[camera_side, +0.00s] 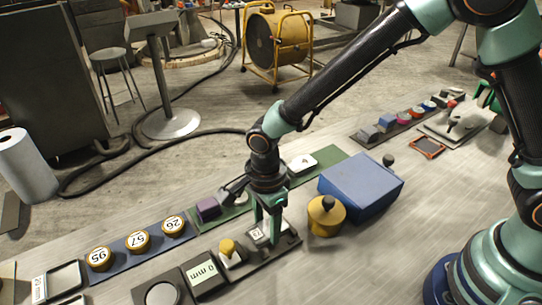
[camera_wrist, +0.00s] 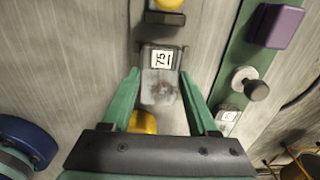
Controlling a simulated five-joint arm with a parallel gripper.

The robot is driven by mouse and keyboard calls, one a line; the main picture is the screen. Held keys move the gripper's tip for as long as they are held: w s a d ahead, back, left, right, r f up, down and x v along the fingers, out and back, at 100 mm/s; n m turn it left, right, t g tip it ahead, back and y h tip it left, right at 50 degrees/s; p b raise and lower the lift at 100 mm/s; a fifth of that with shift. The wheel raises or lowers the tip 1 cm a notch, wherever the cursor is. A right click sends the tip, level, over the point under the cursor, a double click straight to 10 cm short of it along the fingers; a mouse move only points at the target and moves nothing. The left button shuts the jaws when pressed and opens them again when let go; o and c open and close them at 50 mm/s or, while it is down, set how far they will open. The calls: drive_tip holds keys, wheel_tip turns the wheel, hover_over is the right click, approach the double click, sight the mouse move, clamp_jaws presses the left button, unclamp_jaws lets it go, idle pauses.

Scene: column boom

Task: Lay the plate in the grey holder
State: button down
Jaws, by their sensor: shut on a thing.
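My gripper (camera_side: 268,229) points down at the right end of a dark strip on the bench. In the wrist view its green fingers (camera_wrist: 160,78) are shut on a pale, mottled plate (camera_wrist: 161,93). The plate is over or in a grey holder with a white label reading 75 (camera_wrist: 160,58). The label also shows beside the fingers in the side view (camera_side: 257,233). The fingers hide much of the plate there. I cannot tell whether the plate touches the holder's floor.
A yellow knobbed pot (camera_side: 326,215) and a blue box (camera_side: 361,186) stand close on the right. A yellow-knobbed block (camera_side: 232,253) and a 0 mm display (camera_side: 203,276) are to the left. A purple block (camera_side: 207,209) is on the green strip behind. Numbered yellow discs (camera_side: 137,241) lie farther left.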

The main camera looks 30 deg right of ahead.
sight(267, 228)
drive_tip(key=shift+f, duration=0.95)
drive_tip(key=shift+f, duration=0.15)
drive_tip(key=shift+c, duration=0.9)
unclamp_jaws()
wheel_tip(267, 228, up, 12)
drive_tip(key=s+d+r+n+t, duration=0.2)
drive_tip(key=d+r+n, duration=0.4)
drive_tip(key=d+n, duration=0.3)
drive_tip(key=s+d+r+n+t, duration=0.3)
drive_tip(key=d+r+n, duration=0.2)
drive_tip(key=d+n, duration=0.4)
drive_tip(key=shift+s+d+r+t, duration=0.15)
drive_tip(key=shift+d+r+t, duration=0.2)
drive_tip(key=shift+d, duration=2.3)
